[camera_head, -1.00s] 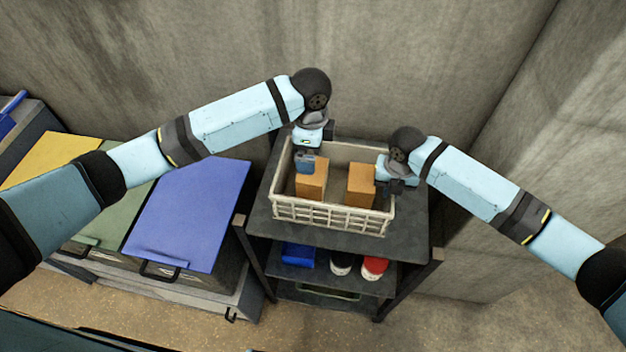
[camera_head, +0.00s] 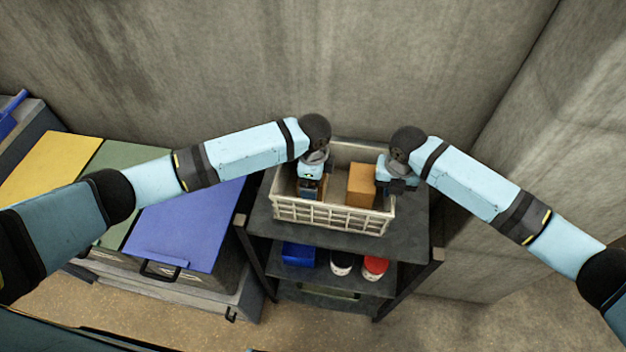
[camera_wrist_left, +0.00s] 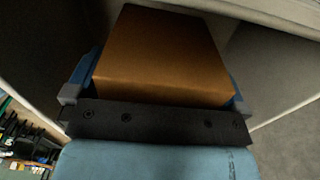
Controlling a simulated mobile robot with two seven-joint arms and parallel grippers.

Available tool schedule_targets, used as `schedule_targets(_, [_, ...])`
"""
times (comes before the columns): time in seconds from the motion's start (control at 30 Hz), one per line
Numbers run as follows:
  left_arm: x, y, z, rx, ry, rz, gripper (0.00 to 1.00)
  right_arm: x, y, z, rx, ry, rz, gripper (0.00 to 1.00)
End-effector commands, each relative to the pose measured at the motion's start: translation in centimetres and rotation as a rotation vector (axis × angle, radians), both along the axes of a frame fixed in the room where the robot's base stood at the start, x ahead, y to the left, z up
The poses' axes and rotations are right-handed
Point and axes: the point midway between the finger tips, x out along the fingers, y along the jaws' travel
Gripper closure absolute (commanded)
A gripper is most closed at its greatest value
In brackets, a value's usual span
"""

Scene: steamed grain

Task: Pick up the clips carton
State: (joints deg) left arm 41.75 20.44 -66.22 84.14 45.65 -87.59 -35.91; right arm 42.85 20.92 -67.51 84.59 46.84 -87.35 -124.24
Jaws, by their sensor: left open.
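Two plain brown cartons stand in the white basket (camera_head: 330,217); I cannot read which is the clips carton. The left carton (camera_wrist_left: 165,55) fills the middle of the left wrist view and lies between the fingers of my left gripper (camera_wrist_left: 155,95). That gripper is open, with a blue-grey finger on each side of the carton. In the head view my left gripper (camera_head: 311,190) reaches down into the basket and hides most of this carton. The right carton (camera_head: 361,185) stands clear of it. My right gripper (camera_head: 392,187) is at the basket's right side, close to the right carton; its fingers are unclear.
Bins with blue (camera_head: 190,225), green and yellow lids stand left. Concrete walls close off the back and right.

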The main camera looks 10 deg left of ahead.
Motion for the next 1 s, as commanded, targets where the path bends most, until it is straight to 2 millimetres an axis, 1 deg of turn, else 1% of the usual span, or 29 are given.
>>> schedule_targets(0.07, [0.0,0.0,0.0,0.0,0.0,0.0,0.0,0.1,0.0,0.1,0.001,-0.001,-0.001,1.0])
schedule_targets(0.17, [0.0,0.0,0.0,0.0,0.0,0.0,0.21,0.1,0.0,0.1,0.001,-0.001,-0.001,1.0])
schedule_targets(0.2, [0.0,0.0,0.0,0.0,0.0,0.0,0.3,0.1,0.0,0.1,0.001,-0.001,-0.001,1.0])
schedule_targets(0.27, [0.0,0.0,0.1,0.0,0.0,0.0,0.43,0.1,0.0,0.1,0.001,-0.001,-0.001,1.0])
schedule_targets(0.47, [0.0,0.0,0.2,0.0,0.0,0.0,0.43,0.1,0.0,0.1,0.001,-0.001,-0.001,1.0])
schedule_targets(0.57, [0.1,0.0,0.8,-0.001,-0.001,0.0,0.43,0.1,0.0,0.1,0.001,-0.001,-0.001,1.0])
schedule_targets(0.67, [0.1,0.0,2.2,-0.002,-0.003,0.0,0.43,0.1,0.0,0.1,0.001,-0.001,-0.001,1.0])
schedule_targets(0.9, [0.1,0.0,7.1,-0.001,-0.003,0.0,0.43,0.1,0.0,0.1,0.001,-0.001,-0.001,1.0])
schedule_targets(1.0, [0.1,0.0,8.6,0.0,-0.003,0.0,0.43,0.1,0.0,0.1,0.001,-0.001,-0.001,1.0])
